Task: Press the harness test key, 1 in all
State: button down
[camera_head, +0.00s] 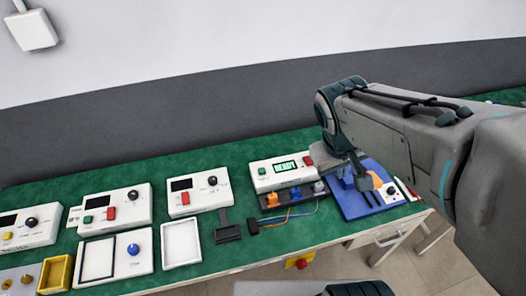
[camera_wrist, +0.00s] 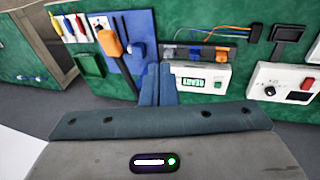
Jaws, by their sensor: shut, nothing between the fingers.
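The white test box (camera_head: 284,174) has a lit green display reading READY, and stands at the back of the green bench. A green key (camera_head: 262,171) is left of the display and a red part (camera_head: 308,161) is at its right end. In the wrist view the box (camera_wrist: 180,87) appears upside down, with the green key (camera_wrist: 218,85) right of the display. I see no label naming the test key. My gripper (camera_wrist: 158,68) is shut and empty, its fingertips overlapping the box's red end in the wrist view. I cannot tell if they touch it.
A harness strip (camera_head: 285,197) with coloured connectors and wires lies in front of the box. A blue tray (camera_head: 365,205) with an orange-handled tool (camera_wrist: 110,42) is beside it. Other white control boxes (camera_head: 197,195) stand to the left.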

jog(key=w+a+f+n+h, duration=0.2)
jog(key=w+f+n+h, duration=0.1)
jog(key=w+n, duration=0.3)
jog(key=n+t, duration=0.5)
jog(key=n, duration=0.5)
send_over(260, 172)
notch_tip(260, 172, down, 12)
jog(key=shift+f+p, duration=0.2)
jog(key=shift+p, duration=0.1)
jog(key=shift+a, duration=0.1)
notch_tip(260, 172, down, 7)
jog(key=b, duration=0.4)
jog(key=shift+f+b, duration=0.15)
jog(key=shift+b, duration=0.15)
jog(key=shift+f+b, duration=0.75)
jog(key=shift+b, duration=0.15)
jog(key=shift+f, duration=0.15)
jog(key=shift+f+b, duration=0.3)
jog(key=shift+b, duration=0.45)
